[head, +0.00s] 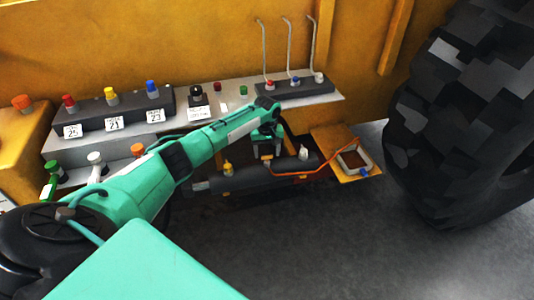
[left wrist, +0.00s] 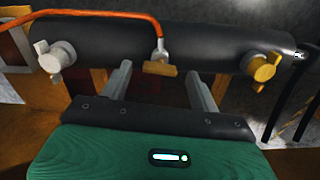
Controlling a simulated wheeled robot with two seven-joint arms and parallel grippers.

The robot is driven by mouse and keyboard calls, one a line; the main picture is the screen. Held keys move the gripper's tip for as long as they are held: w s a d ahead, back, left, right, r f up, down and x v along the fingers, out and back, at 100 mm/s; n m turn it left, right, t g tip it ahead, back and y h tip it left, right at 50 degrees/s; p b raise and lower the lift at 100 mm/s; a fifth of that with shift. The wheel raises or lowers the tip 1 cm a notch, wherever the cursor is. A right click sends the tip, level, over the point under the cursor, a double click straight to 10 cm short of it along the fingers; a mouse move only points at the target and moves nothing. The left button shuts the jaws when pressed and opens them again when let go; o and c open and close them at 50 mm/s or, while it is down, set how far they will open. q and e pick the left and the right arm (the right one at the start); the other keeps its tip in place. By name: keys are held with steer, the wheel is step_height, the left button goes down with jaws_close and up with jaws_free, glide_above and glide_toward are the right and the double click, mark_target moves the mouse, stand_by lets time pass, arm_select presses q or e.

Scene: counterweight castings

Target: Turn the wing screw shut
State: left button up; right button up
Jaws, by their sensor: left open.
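A dark cylinder (head: 255,178) lies low beside the machine and carries several small fittings. In the left wrist view it (left wrist: 200,42) runs across the top. A brass wing piece (left wrist: 160,68) sits at its middle under the end of an orange pipe. A pale-hubbed wing screw (left wrist: 54,58) is at the left and a yellow wing screw (left wrist: 262,67) at the right. Which one the task means, I cannot tell. My left gripper (head: 267,148) is open and empty. Its fingers (left wrist: 158,84) point at the cylinder, either side of the middle wing piece; contact is unclear. My right gripper is out of view.
An orange pipe (head: 318,165) runs to a yellow plate with a grey-framed box (head: 354,159). A large tyre (head: 465,110) stands at the right. A grey ledge (head: 222,108) behind holds knobs and levers. Grey floor (head: 370,240) is clear in front.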

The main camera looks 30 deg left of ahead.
arm_select(q)
steer(key=shift+f, duration=0.6)
steer(key=c, duration=1)
